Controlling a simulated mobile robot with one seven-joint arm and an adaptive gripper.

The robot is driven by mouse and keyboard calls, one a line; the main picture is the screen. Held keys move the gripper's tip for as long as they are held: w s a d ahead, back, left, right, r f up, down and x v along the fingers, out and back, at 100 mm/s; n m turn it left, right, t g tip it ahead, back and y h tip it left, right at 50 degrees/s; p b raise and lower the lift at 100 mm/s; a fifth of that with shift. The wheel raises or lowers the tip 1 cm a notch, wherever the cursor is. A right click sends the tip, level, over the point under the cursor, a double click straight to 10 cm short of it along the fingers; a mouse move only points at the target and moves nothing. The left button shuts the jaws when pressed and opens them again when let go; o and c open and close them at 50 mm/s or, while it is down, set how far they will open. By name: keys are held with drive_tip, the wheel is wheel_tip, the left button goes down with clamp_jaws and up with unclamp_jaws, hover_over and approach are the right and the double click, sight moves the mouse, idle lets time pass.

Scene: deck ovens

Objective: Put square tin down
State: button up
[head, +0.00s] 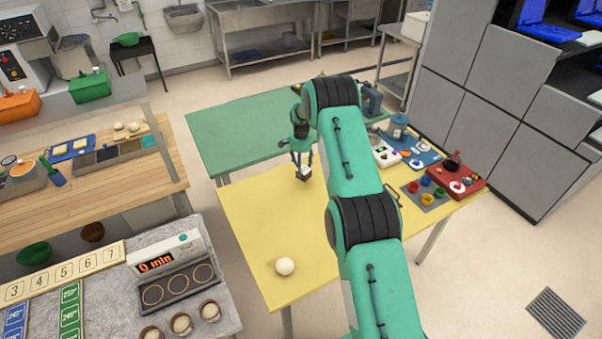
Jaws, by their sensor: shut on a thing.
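My gripper (302,160) points down over the back part of the yellow table (247,221), near its edge with the green table (238,128). It is shut on a small dark square tin (304,179), with something whitish showing at its top. The tin looks upright. I cannot tell from this view whether its base touches the yellow tabletop or hangs just above it.
A pale dough ball (285,266) lies near the yellow table's front left. Red (455,180) and blue (418,158) trays with small items fill its right side, partly behind my arm. The yellow surface left of the tin is clear.

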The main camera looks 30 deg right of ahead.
drive_tip(key=shift+f, duration=0.1)
drive_tip(key=shift+f, duration=1.65)
drive_tip(key=shift+f, duration=0.15)
drive_tip(key=o, duration=1.5)
drive_tip(key=shift+c, duration=0.2)
wheel_tip(320, 180, up, 12)
drive_tip(key=shift+r, duration=0.15)
